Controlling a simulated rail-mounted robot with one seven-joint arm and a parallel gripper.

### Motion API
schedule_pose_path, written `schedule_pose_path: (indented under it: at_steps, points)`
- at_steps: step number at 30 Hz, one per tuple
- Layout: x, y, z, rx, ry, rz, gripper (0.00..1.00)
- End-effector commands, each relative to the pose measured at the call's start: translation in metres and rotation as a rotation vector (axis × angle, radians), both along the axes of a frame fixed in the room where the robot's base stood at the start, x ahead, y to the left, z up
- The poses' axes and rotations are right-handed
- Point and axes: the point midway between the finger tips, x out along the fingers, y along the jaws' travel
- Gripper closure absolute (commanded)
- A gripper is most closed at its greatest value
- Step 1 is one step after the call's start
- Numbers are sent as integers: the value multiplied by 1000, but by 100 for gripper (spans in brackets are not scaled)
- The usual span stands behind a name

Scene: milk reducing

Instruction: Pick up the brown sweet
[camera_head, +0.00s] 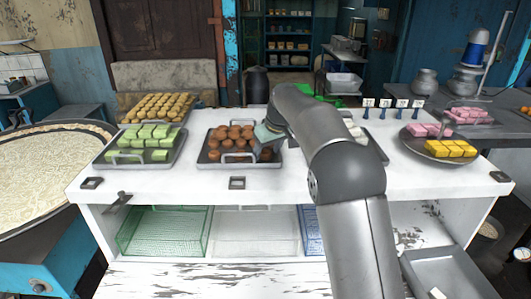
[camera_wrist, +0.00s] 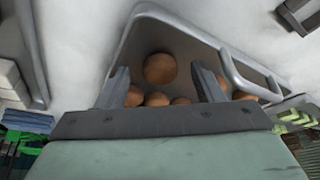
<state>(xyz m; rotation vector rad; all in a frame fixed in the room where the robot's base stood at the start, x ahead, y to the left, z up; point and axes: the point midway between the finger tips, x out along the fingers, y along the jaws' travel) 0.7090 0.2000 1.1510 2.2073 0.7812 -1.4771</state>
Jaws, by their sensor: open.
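Round brown sweets (camera_head: 234,132) lie heaped in a grey metal tray (camera_head: 212,160) with a handle, on the white counter. My gripper (camera_head: 265,150) is over the right side of this tray, and my arm hides part of that area. In the wrist view my gripper (camera_wrist: 164,85) is open, its two fingers apart and pointing into the tray (camera_wrist: 190,35). One brown sweet (camera_wrist: 160,68) shows between the fingers, a little beyond the tips, and is not gripped. Several more sweets lie nearer the gripper's base, partly hidden by it.
A tray of green sweets (camera_head: 148,142) stands to the left, with yellow-brown sweets (camera_head: 157,107) behind it. A round tray with yellow sweets (camera_head: 450,149) and pink sweets (camera_head: 430,130) stands at the right.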

Motion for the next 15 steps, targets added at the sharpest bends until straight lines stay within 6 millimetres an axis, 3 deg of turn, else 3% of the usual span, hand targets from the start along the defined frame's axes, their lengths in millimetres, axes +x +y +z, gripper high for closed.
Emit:
schedule_pose_path:
  at_steps: [8,13,15]
  points:
    - [1,1,-3,0,-2,1,39]
    - [1,1,-3,0,-1,1,86]
    - [1,1,-3,0,-1,1,87]
